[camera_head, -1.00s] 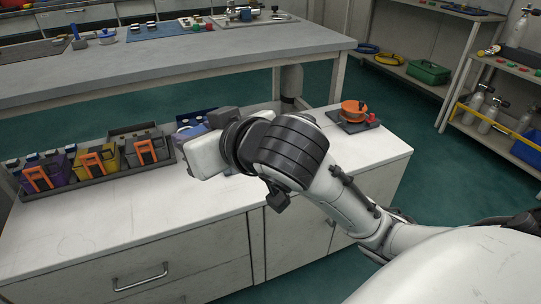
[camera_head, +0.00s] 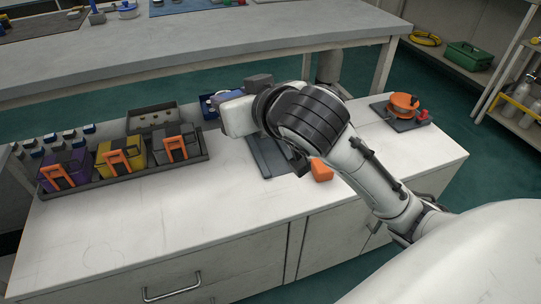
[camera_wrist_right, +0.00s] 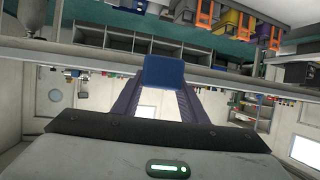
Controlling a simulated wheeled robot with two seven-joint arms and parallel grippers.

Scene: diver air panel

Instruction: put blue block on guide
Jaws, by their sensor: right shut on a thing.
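In the right wrist view a blue block (camera_wrist_right: 165,70) sits between the fingertips of my right gripper (camera_wrist_right: 164,88), which is shut on it. In the head view my right wrist hangs over the white counter; it hides the fingers and the block. A dark grey plate (camera_head: 268,158) lies on the counter partly behind the wrist; it may be the guide, but I cannot tell for sure. An orange block (camera_head: 321,170) is just right of the plate. My left gripper is not in view.
A dark tray (camera_head: 126,178) with purple, yellow and grey bins with orange handles stands at the left. A blue tray (camera_head: 208,108) is behind my wrist. An orange reel on a dark base (camera_head: 403,107) is at the right. The counter's front middle is clear.

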